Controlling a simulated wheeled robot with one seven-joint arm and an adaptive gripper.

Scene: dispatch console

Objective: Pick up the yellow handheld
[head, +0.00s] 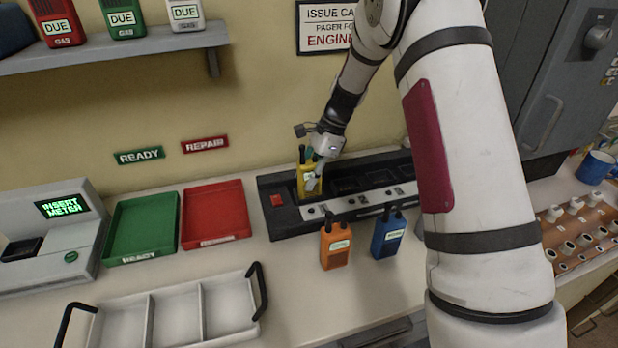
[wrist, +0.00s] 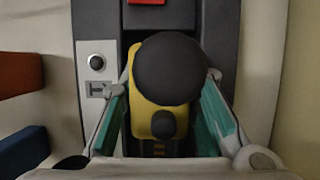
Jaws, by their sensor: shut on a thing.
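The yellow handheld (head: 309,182) stands upright at the left part of the black charger rack (head: 285,217) on the counter. My gripper (head: 314,164) reaches it from above and is shut on it. In the wrist view, the fingers of my gripper (wrist: 166,115) press on both sides of the yellow handheld (wrist: 144,122), with its dark round knobs facing the camera. The handheld is in or just over its charger slot; I cannot tell whether its base is clear of the slot.
An orange handheld (head: 335,246) and a blue handheld (head: 388,238) stand in front of the rack. A green tray (head: 140,229), a red tray (head: 215,213) and a white divided tray (head: 175,318) are on the left. A wall shelf (head: 120,52) holds gas meters. A blue mug (head: 595,167) is far right.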

